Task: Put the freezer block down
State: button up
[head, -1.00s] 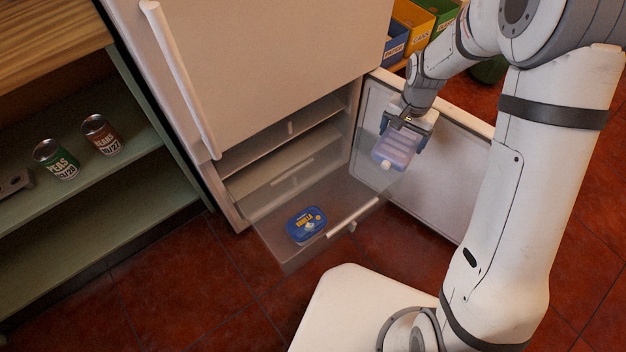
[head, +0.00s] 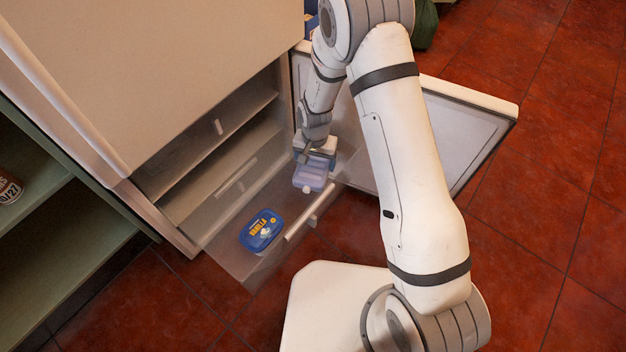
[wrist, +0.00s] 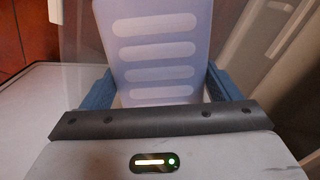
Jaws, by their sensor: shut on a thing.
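The freezer block (head: 310,175) is a pale lilac, translucent slab with a small white cap at its lower end. My gripper (head: 314,158) is shut on it, at the right end of the pulled-out clear freezer drawer (head: 215,232). In the wrist view the freezer block (wrist: 155,50) shows ribbed slots between my blue fingers. I cannot tell whether the block touches the drawer floor. A blue vanilla tub (head: 261,230) lies in the drawer's front part.
The freezer door (head: 455,135) stands open to the right, behind my arm. The drawer's white handle (head: 309,214) runs along its front. Green shelves (head: 70,245) stand at the left. Between tub and block the drawer looks clear.

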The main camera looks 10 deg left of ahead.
notch_tip(320, 180, down, 9)
jog(key=b, duration=0.3)
jog(key=shift+f, duration=0.2)
jog(key=shift+f, duration=0.1)
jog(key=o, duration=1.2)
jog(key=shift+c, duration=0.2)
